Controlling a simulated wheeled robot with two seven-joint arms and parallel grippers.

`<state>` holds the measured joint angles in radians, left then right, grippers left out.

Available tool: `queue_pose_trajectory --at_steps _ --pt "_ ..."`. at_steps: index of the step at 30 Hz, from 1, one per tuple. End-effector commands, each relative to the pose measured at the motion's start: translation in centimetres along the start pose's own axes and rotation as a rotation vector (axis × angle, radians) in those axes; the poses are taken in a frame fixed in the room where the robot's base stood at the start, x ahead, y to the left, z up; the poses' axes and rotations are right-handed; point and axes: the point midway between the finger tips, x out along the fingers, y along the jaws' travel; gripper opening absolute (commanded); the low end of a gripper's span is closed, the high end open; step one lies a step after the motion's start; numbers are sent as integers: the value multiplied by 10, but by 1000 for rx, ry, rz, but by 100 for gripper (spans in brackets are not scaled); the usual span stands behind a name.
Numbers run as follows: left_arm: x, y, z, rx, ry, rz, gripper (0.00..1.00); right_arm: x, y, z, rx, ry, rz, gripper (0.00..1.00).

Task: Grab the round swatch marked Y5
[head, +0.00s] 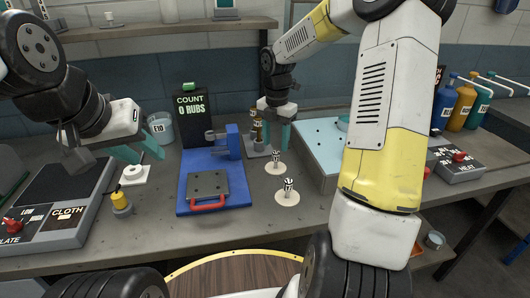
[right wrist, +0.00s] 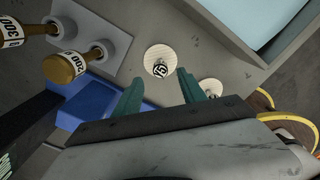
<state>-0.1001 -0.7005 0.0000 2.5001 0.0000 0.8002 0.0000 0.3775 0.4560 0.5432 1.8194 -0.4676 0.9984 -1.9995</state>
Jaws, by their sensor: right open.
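Two round pale swatches with small black-and-white marked knobs lie on the grey bench: a far one (head: 275,169) and a nearer one (head: 286,198). My right gripper (head: 273,145) is open and empty above the far swatch. In the right wrist view the far swatch (right wrist: 152,53) shows just beyond and between the teal fingertips (right wrist: 160,75). Its knob carries a mark that I cannot read surely. The other swatch (right wrist: 210,84) is partly hidden beside the right finger.
A blue stand with a red handle (head: 208,206) is left of the swatches. Brown bottles (right wrist: 66,66) stand close to the right gripper. A grey box with a light blue top (head: 318,143) is at the right. A yellow-topped item (head: 119,201) stands at the left.

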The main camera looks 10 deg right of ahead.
Motion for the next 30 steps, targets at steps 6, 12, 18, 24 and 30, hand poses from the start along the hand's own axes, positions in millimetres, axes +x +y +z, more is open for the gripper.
queue_pose_trajectory --at_steps 6,12,18,24,30 --pt "0 0 0 0 0 0 36 30 -1 0 -1 3 -2 48" --pt "0 0 0 0 0 0 36 54 -1 0 1 2 -1 48" --pt "0 0 0 0 0 0 36 56 0 1 1 0 1 48" --pt "0 0 0 0 0 0 36 56 0 1 2 0 0 21" --pt "0 0 0 0 0 0 36 55 0 1 2 0 1 0"
